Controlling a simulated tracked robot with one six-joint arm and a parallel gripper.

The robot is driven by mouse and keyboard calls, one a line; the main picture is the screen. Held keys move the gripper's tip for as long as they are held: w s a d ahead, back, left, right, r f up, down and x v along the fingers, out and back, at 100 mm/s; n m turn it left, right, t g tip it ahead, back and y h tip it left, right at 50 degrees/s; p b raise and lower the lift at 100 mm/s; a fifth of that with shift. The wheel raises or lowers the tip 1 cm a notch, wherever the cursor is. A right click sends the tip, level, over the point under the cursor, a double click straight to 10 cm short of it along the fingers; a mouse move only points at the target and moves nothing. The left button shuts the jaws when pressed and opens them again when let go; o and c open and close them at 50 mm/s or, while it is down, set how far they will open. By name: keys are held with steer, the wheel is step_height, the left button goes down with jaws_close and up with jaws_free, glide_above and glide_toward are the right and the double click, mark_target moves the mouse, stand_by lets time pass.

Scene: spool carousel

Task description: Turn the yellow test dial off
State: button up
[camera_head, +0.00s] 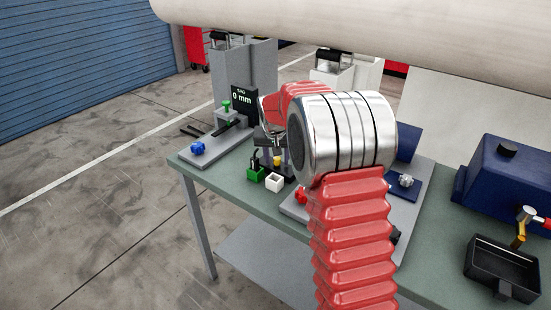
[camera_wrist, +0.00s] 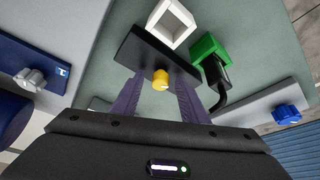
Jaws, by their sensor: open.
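The yellow test dial (camera_wrist: 160,79) is a small round knob on a black block (camera_wrist: 135,49) in the wrist view. It also shows as a small yellow spot in the head view (camera_head: 277,160), partly behind my arm. My gripper (camera_wrist: 160,88) is open, with one purple finger on each side of the dial in the picture. Gaps show between the fingers and the dial; I cannot tell how high the fingertips are above it. The dial's setting is too small to read. In the head view my arm hides much of the gripper.
A white open box (camera_wrist: 172,22) and a green box (camera_wrist: 209,49) with a black cable stand by the dial's block. A blue knob (camera_wrist: 286,115) and a grey knob (camera_wrist: 30,80) flank it. A gauge display (camera_head: 242,98) reads 0 mm. A black tray (camera_head: 500,268) lies right.

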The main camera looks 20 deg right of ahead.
steer(key=shift+c, duration=0.5)
steer(key=c, duration=0.9)
steer(key=shift+a, duration=0.2)
jaws_close()
steer(key=shift+d, duration=0.15)
